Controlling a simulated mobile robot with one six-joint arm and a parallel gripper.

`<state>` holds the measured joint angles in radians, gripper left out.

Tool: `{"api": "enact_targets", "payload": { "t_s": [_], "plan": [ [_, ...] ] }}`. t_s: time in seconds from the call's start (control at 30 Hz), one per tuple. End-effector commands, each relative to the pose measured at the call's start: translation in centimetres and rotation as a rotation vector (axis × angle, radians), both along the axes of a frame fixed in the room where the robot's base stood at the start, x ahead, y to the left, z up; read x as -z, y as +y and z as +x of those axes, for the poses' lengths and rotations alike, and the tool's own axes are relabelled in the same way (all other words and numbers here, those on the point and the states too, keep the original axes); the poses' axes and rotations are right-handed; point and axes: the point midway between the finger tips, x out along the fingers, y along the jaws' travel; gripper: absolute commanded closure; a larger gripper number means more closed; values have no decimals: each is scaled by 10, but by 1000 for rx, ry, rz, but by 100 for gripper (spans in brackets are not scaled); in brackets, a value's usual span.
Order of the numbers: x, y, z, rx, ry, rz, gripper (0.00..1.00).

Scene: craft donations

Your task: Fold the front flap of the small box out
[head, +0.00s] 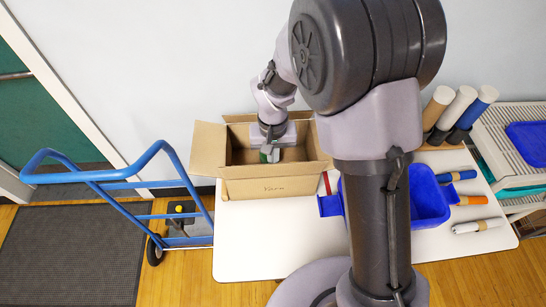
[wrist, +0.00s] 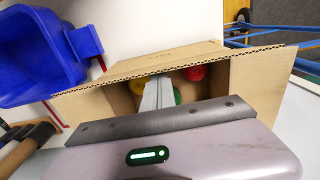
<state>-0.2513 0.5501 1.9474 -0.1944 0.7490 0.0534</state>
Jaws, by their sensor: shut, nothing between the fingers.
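The small cardboard box (head: 240,189) stands open on the white table (head: 245,245), with lettering on its front. Its left flap (head: 207,150) spreads outward. The front flap (head: 275,171) is a pale strip along the near side in the head view; its angle is hard to judge. In the wrist view a long corrugated edge (wrist: 170,69) crosses above the opening. My gripper (head: 270,156) is shut and empty, pointing down over the box opening. In the wrist view its fingers (wrist: 158,97) show just inside that edge; contact with the flap cannot be told.
Red (wrist: 195,73), yellow and green round things lie inside the box. A blue bin (head: 428,203) stands right of the box, partly behind my arm. Several rolls lie or stand further right. A blue hand truck (head: 120,185) stands left. The table's front left is clear.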

Motion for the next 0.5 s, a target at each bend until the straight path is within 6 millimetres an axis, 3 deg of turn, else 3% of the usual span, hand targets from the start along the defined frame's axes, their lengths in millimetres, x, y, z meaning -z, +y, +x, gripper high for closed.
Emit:
{"api": "enact_targets", "payload": {
  "t_s": [0.5],
  "plan": [
    [6,0,-15,0,0,0,100]
  ]
}}
